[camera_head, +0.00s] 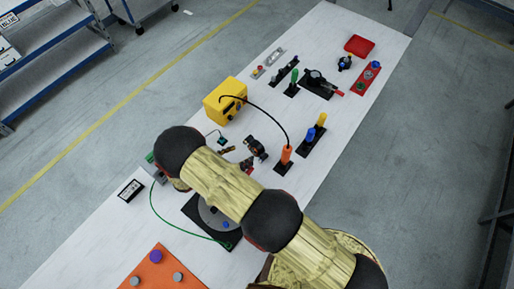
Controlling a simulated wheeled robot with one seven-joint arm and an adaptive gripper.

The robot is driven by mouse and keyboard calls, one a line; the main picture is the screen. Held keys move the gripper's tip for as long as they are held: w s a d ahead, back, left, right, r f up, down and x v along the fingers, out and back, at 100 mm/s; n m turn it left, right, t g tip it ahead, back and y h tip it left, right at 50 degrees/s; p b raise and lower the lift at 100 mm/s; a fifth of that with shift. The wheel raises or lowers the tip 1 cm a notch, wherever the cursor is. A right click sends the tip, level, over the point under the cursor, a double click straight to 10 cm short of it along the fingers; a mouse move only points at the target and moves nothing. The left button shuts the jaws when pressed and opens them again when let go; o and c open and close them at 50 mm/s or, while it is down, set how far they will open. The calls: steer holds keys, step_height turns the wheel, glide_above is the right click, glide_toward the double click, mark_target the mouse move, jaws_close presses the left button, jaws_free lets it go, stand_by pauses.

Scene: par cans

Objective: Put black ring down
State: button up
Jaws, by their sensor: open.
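My arm reaches from the lower right across the table, and its far black joint hangs over the table's left part. I cannot make out my gripper; the arm hides what lies under it. No black ring can be told with certainty. A small dark object (256,147) lies just right of the arm, and I cannot tell its shape. A black square plate (190,204) with a grey disc on it is partly covered by the arm.
The long white table (90,247) carries a yellow box (225,100), an orange board (160,272) with knobs, an orange-handled tool (286,155), blue and yellow plugs on a black base, and a red tray (359,45). A green wire (155,212) curves left of the arm.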

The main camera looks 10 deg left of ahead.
mark_target(251, 149)
steer(key=x, duration=0.5)
steer(key=shift+w+a, duration=0.15)
steer(key=shift+a, duration=0.05)
steer(key=shift+c, duration=0.3)
steer(key=c, duration=1.5)
steer(key=shift+c, duration=0.3)
